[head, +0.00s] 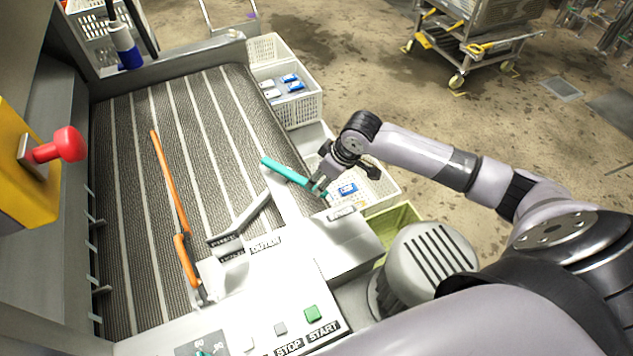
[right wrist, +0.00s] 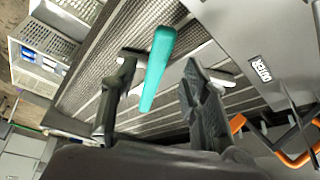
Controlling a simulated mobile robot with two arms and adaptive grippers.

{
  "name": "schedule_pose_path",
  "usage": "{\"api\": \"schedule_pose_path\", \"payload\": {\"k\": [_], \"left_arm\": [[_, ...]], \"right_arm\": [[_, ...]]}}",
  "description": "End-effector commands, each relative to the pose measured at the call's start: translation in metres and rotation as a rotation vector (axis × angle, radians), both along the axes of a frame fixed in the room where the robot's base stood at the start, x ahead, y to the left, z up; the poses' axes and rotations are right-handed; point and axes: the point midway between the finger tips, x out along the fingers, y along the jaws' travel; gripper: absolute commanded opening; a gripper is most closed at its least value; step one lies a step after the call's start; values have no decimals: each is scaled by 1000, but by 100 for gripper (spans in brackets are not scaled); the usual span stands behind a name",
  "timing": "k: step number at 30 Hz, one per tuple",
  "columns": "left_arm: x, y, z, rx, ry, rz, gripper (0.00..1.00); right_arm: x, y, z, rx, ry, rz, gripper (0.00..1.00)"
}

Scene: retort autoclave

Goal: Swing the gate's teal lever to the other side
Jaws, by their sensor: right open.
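The teal lever (head: 285,171) slants across the right side of the ribbed conveyor belt, its far-left end over the belt edge. My right gripper (head: 322,183) is at the lever's near-right end, which it partly hides. In the right wrist view, the teal lever (right wrist: 157,68) lies between the two dark fingers of my open right gripper (right wrist: 160,82), with gaps on both sides. A grey angled bar (head: 240,218) lies beside a plate marked OUTER (head: 265,244). My left gripper is not in view.
A long orange bar (head: 170,185) runs along the belt (head: 120,150). White crates (head: 300,110) holding blue-and-white items stand beyond the belt's right side. A red knob (head: 62,146) sticks out at left. START (head: 311,314) and STOP buttons are in front. A wheeled cart (head: 480,40) stands behind.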

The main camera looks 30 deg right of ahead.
Motion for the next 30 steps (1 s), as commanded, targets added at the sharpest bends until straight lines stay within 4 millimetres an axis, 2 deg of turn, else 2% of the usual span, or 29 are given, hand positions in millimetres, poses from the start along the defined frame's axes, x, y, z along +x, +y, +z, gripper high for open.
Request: {"api": "schedule_pose_path", "payload": {"k": [4,9,20,30], "left_arm": [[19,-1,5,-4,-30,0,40],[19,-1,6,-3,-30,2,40],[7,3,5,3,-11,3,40],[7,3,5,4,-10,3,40]], "right_arm": [[9,5,-23,0,1,-1,42],[14,8,-39,0,1,-1,42],[16,8,-44,-1,-1,1,42],[16,8,-43,-1,0,0,19]]}}
